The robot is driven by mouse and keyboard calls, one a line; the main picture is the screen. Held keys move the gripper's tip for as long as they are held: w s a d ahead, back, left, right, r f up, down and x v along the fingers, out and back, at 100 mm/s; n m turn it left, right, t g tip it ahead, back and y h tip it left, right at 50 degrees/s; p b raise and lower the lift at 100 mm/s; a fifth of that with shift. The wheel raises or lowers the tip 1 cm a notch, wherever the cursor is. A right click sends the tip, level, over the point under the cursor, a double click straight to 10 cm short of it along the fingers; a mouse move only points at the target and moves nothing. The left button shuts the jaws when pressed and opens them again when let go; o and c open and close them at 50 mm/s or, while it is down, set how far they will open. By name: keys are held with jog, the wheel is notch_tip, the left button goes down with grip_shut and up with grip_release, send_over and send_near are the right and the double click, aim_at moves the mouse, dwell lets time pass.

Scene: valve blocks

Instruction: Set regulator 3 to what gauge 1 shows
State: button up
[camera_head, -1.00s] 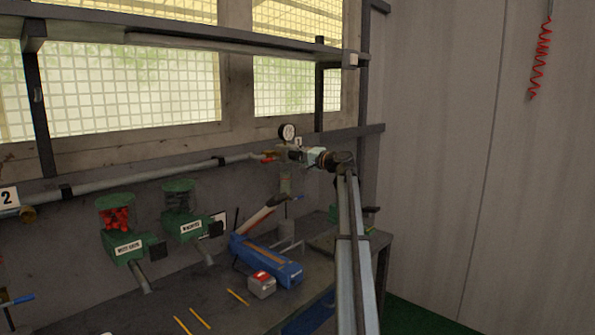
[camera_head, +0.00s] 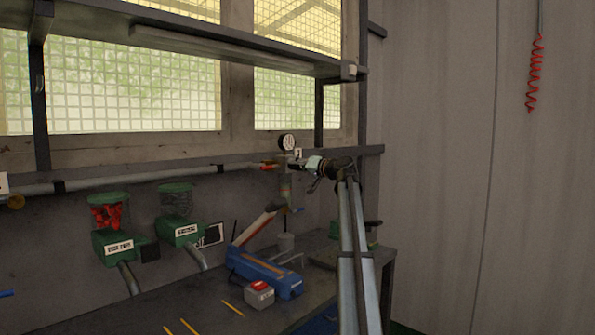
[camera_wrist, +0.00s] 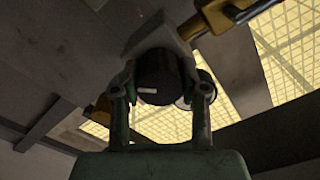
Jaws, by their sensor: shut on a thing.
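My gripper (camera_head: 303,163) is at the regulator below the round gauge (camera_head: 287,142) at the right end of the wall pipe. In the wrist view my gripper (camera_wrist: 160,97) is shut on a dark round regulator knob (camera_wrist: 158,75) with a pale index mark (camera_wrist: 148,90). The knob sits on a grey body (camera_wrist: 160,35). The gauge has a white face and dark rim; its reading is too small to tell. A white number plate (camera_head: 297,153) beside it is partly hidden, and its number is not clear. A plate at the left edge is cut off.
The pipe (camera_head: 140,180) runs along the wall above two green dispensers (camera_head: 118,243) with jars. A blue tool (camera_head: 265,272), a red-topped grey box (camera_head: 259,294) and pencils (camera_head: 233,308) lie on the bench. A shelf (camera_head: 230,50) hangs above.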

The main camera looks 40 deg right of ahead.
dwell(0.4)
jog(key=o, duration=1.1)
jog(key=shift+w, duration=0.1)
jog(key=shift+o, duration=0.2)
jog(key=s+d, duration=0.1)
jog(key=s, duration=1.1)
jog(key=shift+d, duration=0.4)
